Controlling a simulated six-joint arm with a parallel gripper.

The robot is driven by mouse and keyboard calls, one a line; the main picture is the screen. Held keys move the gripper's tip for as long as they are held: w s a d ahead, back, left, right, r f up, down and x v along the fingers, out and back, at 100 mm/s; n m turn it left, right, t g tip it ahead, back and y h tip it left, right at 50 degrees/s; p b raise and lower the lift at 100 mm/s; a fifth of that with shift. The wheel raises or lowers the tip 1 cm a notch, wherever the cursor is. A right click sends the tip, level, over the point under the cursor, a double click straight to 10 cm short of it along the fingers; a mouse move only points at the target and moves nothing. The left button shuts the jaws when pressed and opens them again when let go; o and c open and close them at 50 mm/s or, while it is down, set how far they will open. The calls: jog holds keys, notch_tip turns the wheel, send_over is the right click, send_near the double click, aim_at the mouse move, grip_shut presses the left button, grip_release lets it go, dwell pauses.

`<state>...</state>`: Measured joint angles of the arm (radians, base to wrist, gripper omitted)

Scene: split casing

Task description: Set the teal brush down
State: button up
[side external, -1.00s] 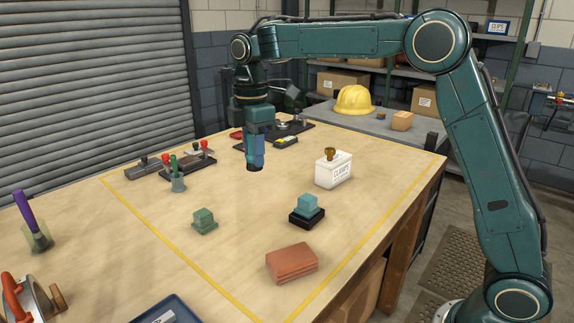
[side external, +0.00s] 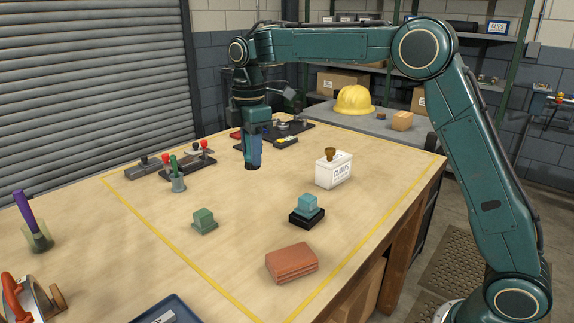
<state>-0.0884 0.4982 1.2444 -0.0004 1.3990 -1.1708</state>
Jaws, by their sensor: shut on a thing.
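My gripper (side external: 254,148) hangs pointing down over the far middle part of the wooden table (side external: 250,250). It is shut on a slim blue-teal piece with a dark lower end, which I take to be the teal brush (side external: 252,160). The fingers and the brush are small and alike in colour, so their border is hard to make out. The brush is roughly upright. I cannot tell whether its dark end touches the table or is just above it.
Nearer are a teal block on a black base (side external: 307,207), green blocks (side external: 204,221) and a terracotta stack (side external: 292,262). The table directly before the gripper is clear.

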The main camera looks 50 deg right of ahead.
jog(key=shift+m, duration=0.4)
jog(key=shift+w+d+f, duration=1.5)
jog(key=shift+w+f, duration=0.2)
jog(key=shift+f, duration=0.75)
jog(key=shift+w+d+f, duration=1.5)
jog(key=shift+w+f, duration=0.25)
jog(key=shift+f, duration=0.7)
jog(key=shift+w+d+f, duration=1.5)
jog(key=shift+w+f, duration=0.2)
jog(key=shift+f, duration=0.75)
jog(key=shift+f, duration=0.1)
jog(key=shift+f, duration=1.85)
jog(key=shift+f, duration=0.15)
jog(key=o, duration=1)
